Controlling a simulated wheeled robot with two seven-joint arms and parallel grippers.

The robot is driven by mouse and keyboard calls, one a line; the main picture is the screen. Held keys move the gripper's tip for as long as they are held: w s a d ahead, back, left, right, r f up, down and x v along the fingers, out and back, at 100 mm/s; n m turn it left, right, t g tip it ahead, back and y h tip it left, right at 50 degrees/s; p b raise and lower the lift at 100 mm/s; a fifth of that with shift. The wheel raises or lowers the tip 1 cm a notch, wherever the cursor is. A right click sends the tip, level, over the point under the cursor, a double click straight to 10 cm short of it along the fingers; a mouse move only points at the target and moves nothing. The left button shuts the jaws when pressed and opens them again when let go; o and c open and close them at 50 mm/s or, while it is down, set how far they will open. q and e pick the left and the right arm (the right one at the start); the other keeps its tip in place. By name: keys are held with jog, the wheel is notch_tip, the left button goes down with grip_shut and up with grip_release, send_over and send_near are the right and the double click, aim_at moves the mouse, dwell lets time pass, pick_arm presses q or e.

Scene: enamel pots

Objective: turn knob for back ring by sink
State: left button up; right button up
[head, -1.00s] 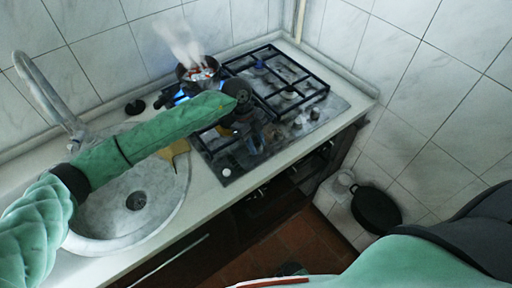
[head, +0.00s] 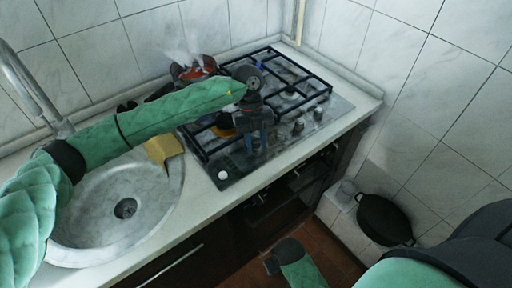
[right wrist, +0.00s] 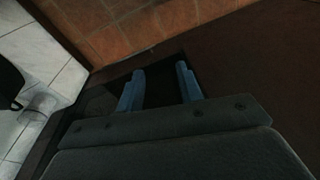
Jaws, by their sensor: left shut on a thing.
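The gas hob (head: 340,108) is set in the counter, with knobs along its front edge. A white knob (head: 222,175) is nearest the sink; two grey knobs (head: 298,128) (head: 316,114) are further right. My left gripper (head: 257,143) points down at the knob row between them, blue fingers shut on a knob that they mostly hide. A pot with red contents (head: 193,68) steams on the back ring by the sink; my arm covers part of that ring, and no flame shows. My right gripper (right wrist: 160,72) is open and empty, low before the cabinets.
A wall closes the right side.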

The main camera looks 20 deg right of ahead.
pick_arm(q)
jog(key=shift+d+m+y+b, duration=0.1)
jog(key=shift+m+y+b, duration=0.3)
jog(key=shift+m+b, duration=0.75)
pick_arm(e)
notch_tip(320, 180, up, 12)
jog(key=s, duration=0.2)
pick_arm(q)
jog(key=m+y+b, duration=0.1)
jog(key=m+b, duration=0.1)
jog(key=b, duration=0.2)
jog(key=shift+f+m+t+b, duration=0.1)
jog(key=shift+m+t+b, duration=0.2)
jog(key=shift+m+b, duration=0.05)
jog(key=shift+m, duration=0.3)
pick_arm(e)
jog(key=w+a+f+t+y, duration=0.2)
jog(key=a+f, duration=0.4)
jog(key=f, duration=0.1)
jog(key=shift+w+a+f+n, duration=0.25)
jog(key=shift+f+n, duration=0.1)
jog(key=shift+n, duration=0.05)
pick_arm(q)
jog(key=o, duration=1)
jog(key=shift+d+r+b, duration=0.1)
jog(key=shift+r+b, duration=0.1)
jog(key=shift+b, duration=0.1)
